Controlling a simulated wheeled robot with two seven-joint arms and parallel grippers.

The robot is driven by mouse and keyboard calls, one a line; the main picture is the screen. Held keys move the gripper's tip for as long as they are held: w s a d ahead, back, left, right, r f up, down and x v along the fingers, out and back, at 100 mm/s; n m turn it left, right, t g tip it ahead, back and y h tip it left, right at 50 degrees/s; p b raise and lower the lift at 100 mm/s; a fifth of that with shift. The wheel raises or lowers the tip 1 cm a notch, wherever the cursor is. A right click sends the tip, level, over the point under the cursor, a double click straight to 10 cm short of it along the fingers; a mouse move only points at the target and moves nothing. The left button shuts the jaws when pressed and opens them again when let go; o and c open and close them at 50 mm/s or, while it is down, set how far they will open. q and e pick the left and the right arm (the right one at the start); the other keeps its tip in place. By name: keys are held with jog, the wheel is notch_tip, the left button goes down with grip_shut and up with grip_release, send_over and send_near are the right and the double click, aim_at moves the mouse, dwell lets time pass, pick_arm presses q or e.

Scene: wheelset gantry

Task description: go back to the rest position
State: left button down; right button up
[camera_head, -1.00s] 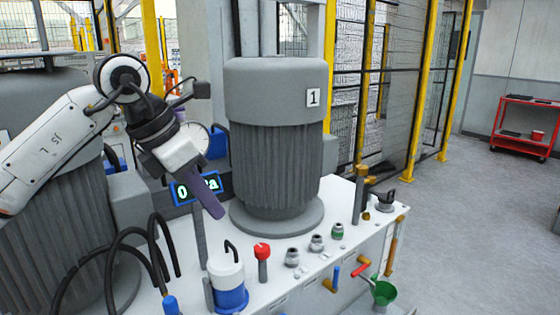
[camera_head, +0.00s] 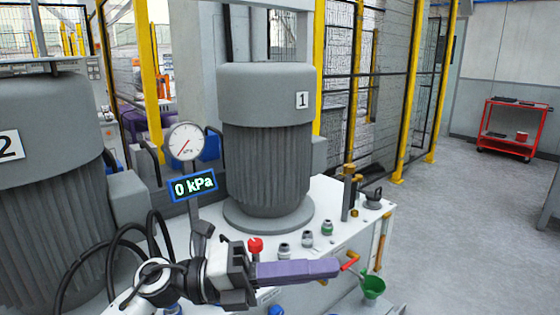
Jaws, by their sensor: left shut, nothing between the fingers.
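My left gripper (camera_head: 330,268) reaches in low from the left, its purple fingers shut together and pointing right. Nothing shows between them. The fingers pass in front of the near part of the white bench top (camera_head: 335,195), and their tips appear beside a red-handled valve (camera_head: 349,260). From this view I cannot tell whether they touch anything. My right gripper is not in view.
A grey motor marked 1 (camera_head: 265,150) stands on the bench, with another motor marked 2 (camera_head: 50,190) at left. A gauge (camera_head: 185,141) and a 0 kPa display (camera_head: 193,186) stand between them. A red knob (camera_head: 255,245) and green funnel (camera_head: 373,286) are close.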

pick_arm(q)
jog(key=w+a+f+n+t+y, duration=0.1)
jog(key=a+f+n+t+y, duration=0.6)
jog(key=f+n, duration=0.6)
jog(key=w+a+f+n+t+y, duration=0.1)
jog(key=a+f+n+t+y, duration=0.6)
jog(key=n, duration=1)
jog(key=s+a+f+n+g+y, duration=0.1)
jog(key=s+a+f+n+g, duration=0.2)
jog(key=s+f, duration=0.7)
jog(key=s+a+f+n+g+y, duration=0.1)
jog(key=s+a+f+n+g, duration=0.2)
jog(key=s+f, duration=0.7)
notch_tip(320, 180, down, 4)
jog(key=shift+s+a+n+y, duration=0.2)
jog(key=shift+a+n+y, duration=0.2)
jog(key=shift+a+n, duration=0.7)
